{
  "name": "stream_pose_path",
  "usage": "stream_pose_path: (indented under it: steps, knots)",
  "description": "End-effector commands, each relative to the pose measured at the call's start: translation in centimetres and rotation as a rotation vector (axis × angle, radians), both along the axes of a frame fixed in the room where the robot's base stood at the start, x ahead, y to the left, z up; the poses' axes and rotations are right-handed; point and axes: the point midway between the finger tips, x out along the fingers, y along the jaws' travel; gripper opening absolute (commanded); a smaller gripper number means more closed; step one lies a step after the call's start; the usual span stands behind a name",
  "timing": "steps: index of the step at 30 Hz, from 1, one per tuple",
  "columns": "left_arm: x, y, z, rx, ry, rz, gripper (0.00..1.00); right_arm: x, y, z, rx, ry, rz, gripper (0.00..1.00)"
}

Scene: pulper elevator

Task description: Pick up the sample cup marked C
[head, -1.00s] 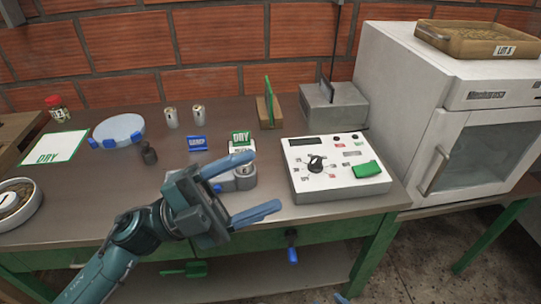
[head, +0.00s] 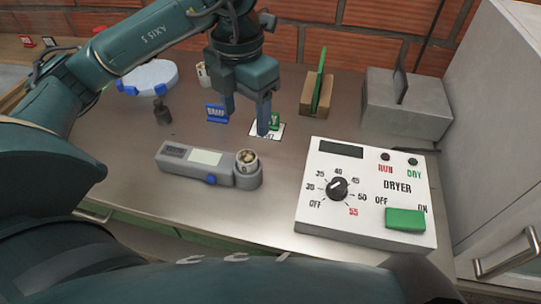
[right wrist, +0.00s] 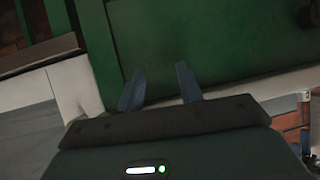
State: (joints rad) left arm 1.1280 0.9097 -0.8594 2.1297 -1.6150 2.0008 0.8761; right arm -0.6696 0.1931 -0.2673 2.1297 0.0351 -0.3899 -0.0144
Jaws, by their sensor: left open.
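A small sample cup (head: 203,75) stands at the back of the table, partly hidden behind my left arm. Another small cup (head: 247,160) with grainy contents sits in the round end of a grey meter (head: 190,160). I cannot read a letter C on either. My left gripper (head: 246,118) is open and points down, with nothing between its fingers. It is right of the back cup and behind the meter's cup. My right gripper (right wrist: 160,88) is open and empty in the right wrist view, over a green surface.
The dryer panel (head: 365,195) stands to the right. Behind it are a grey box (head: 405,105) and a wooden block with a green plate (head: 318,95). A blue sign (head: 216,113), a dark weight (head: 162,112) and a pale blue dish (head: 148,77) are to the left.

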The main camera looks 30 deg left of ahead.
Motion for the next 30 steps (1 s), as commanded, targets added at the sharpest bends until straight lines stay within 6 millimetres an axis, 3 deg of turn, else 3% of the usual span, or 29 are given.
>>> stream_pose_path:
  steps: [12,20,30]
  knots:
    - [0.0,0.3,-6.7,0.011,0.002,0.007,0.63,-0.1,0.4,-0.1,0.009,0.005,-0.001,0.36]
    - [0.2,0.5,-8.5,0.009,0.0,0.006,0.63,-0.1,0.1,0.0,0.003,0.009,-0.005,0.36]
    - [0.7,0.9,-12.8,0.008,-0.001,0.003,0.63,-0.2,-0.4,-0.3,-0.01,0.023,-0.014,0.36]
